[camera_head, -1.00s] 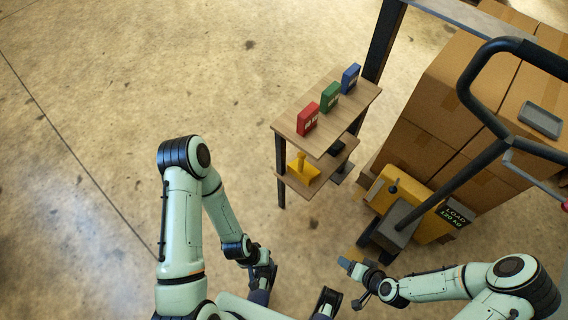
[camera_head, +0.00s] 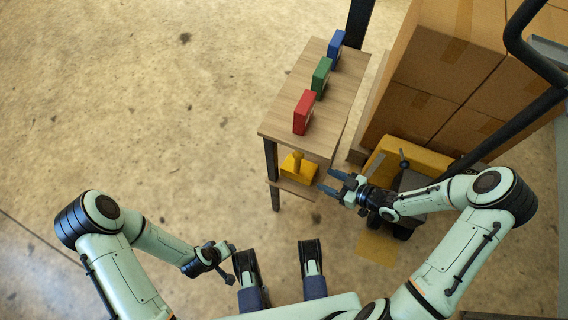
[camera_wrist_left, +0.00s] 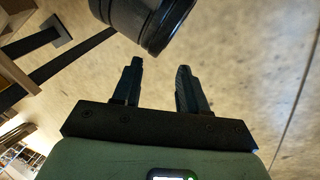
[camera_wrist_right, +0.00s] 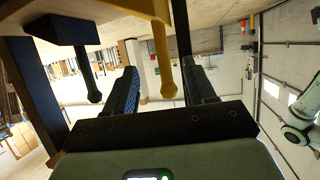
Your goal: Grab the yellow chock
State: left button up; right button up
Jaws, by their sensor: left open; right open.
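The yellow chock (camera_head: 290,168), a wedge with an upright post handle, sits on the lower shelf of a small wooden stand in the head view. My right gripper (camera_head: 326,180) is open just right of the chock, its fingers pointing at it, with a small gap. In the right wrist view the chock's yellow handle (camera_wrist_right: 162,62) shows upside down between the two open fingers (camera_wrist_right: 163,90), apparently ahead of them. My left gripper (camera_head: 232,262) is open and empty, low and left of the stand; its fingers also show in the left wrist view (camera_wrist_left: 158,75).
Red (camera_head: 304,113), green (camera_head: 321,77) and blue (camera_head: 336,48) boxes stand on the stand's top board (camera_head: 285,110), which overhangs the lower shelf. A black handled object (camera_wrist_right: 62,30) is beside the chock. A yellow pallet jack and cartons (camera_head: 435,70) stand right. Floor at left is clear.

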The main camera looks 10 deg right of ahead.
aim_at(297, 167)
jog(key=b+x, duration=0.2)
jog(key=x, duration=0.6)
jog(key=shift+r, duration=0.1)
jog(key=x, duration=0.1)
jog(key=b+x, duration=0.1)
jog(key=x, duration=0.3)
jog(key=shift+w+a+r+b, duration=0.2)
jog(key=shift+r+b, duration=0.1)
jog(key=shift+b, duration=0.05)
pick_arm(q)
notch_tip(297, 167, down, 6)
jog(key=s+a, duration=0.1)
jog(key=a, duration=0.1)
jog(key=shift+r+g, duration=0.2)
jog(key=shift+g, duration=0.1)
pick_arm(e)
jog(key=shift+r, duration=0.1)
grip_shut()
